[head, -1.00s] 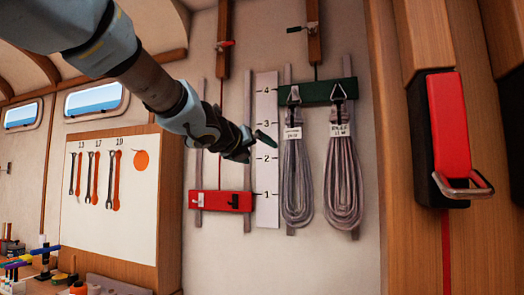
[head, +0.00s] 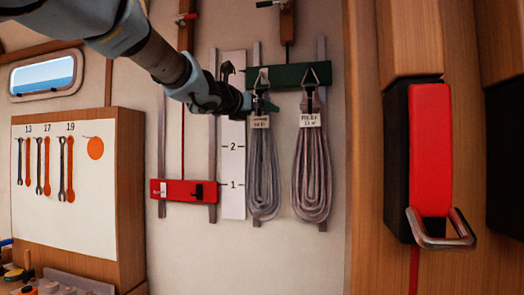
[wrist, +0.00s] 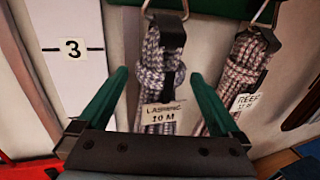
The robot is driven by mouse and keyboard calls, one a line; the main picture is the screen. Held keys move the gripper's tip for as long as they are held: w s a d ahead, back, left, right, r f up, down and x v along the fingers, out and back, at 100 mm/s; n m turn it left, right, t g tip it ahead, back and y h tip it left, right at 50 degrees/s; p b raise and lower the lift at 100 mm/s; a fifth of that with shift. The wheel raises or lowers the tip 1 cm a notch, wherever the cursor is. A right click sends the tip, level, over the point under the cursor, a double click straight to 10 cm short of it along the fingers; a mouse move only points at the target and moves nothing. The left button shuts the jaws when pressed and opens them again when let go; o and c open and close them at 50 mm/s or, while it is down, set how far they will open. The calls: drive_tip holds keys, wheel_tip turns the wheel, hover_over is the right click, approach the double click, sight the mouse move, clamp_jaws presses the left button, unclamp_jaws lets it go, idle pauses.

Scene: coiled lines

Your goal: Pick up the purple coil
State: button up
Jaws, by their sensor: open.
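Two coiled lines hang side by side from the green rail (head: 288,76) on metal hooks. The left coil (head: 263,180) looks grey with a faint purple-blue tint and has a white tag reading 10 M; it also shows in the wrist view (wrist: 158,80). The right coil (head: 312,180) looks more pinkish-grey, with a tag reading REEF; it is at the right in the wrist view (wrist: 247,62). Neither is strongly purple. My gripper (wrist: 160,75) is open, its green fingers on either side of the left coil's upper part. I cannot tell whether they touch it.
A white numbered scale (head: 233,150) stands left of the coils. A red rail (head: 184,190) is lower left. A red box with a metal handle (head: 430,150) is on the wood at right. A tool board (head: 62,210) is at far left.

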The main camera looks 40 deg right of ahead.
drive_tip(key=shift+x, duration=0.9)
clamp_jaws()
drive_tip(key=shift+r, duration=0.15)
